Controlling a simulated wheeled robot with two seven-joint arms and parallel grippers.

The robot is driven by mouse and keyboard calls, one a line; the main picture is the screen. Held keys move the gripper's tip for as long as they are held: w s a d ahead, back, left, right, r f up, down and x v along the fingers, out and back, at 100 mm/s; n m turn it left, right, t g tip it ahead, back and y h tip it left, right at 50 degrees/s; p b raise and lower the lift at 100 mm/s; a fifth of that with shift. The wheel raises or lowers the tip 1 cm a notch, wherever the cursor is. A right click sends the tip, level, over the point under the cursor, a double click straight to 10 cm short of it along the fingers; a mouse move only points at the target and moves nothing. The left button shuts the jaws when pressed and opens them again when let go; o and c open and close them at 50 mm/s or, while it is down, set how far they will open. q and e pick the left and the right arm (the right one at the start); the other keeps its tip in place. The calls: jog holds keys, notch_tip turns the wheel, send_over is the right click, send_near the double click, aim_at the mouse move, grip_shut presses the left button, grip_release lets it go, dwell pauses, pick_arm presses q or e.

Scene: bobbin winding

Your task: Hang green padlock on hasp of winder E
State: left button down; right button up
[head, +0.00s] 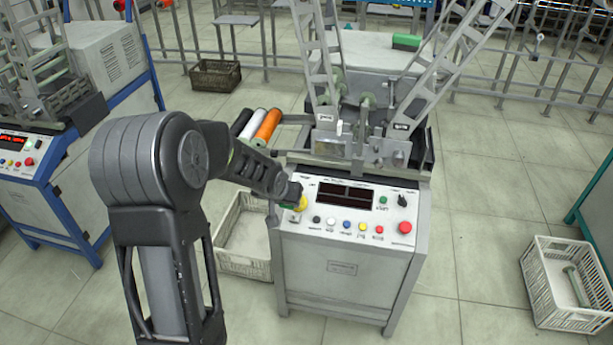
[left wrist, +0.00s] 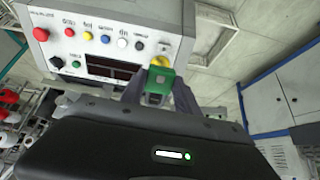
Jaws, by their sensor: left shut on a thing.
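Winder E appears to be the grey machine (head: 345,265) in the middle of the head view; I cannot read its letter. Its sloped panel has a dark display, coloured buttons and a yellow switch part (head: 302,203) at its left end. My left gripper (head: 292,197) is at that end of the panel. In the left wrist view, the gripper (left wrist: 157,92) is shut on the green padlock (left wrist: 160,80). The padlock is in front of the yellow part (left wrist: 161,61) and overlaps it in view. The shackle and hasp are hidden, so I cannot tell whether they touch. My right gripper is out of view.
A white crate (head: 228,262) stands on the floor left of the machine. Another crate (head: 537,310) is at the right. A blue-framed winder (head: 35,195) stands at the left. Thread cones (head: 268,124) stick out near the machine's upper left.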

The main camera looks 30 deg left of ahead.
pick_arm(q)
jog(key=shift+s+d+f+g, duration=0.1)
jog(key=shift+s+f+g, duration=0.15)
jog(key=shift+s, duration=0.25)
jog(key=shift+s+d+f+g, duration=0.1)
jog(key=shift+s+f+g, duration=0.1)
jog(key=shift+s, duration=0.3)
jog(key=shift+f+g, duration=0.1)
jog(key=shift+g, duration=0.15)
jog(key=shift+a+f, duration=0.1)
jog(key=shift+f, duration=0.05)
jog(key=b, duration=0.6)
send_near(294, 217)
jog(key=shift+s+f, duration=0.25)
jog(key=shift+s, duration=0.35)
jog(key=shift+s+f, duration=0.3)
jog(key=shift+s, duration=0.35)
jog(key=shift+d+b+x, duration=0.2)
jog(key=shift+b+x, duration=2.05)
jog(key=shift+x, duration=0.7)
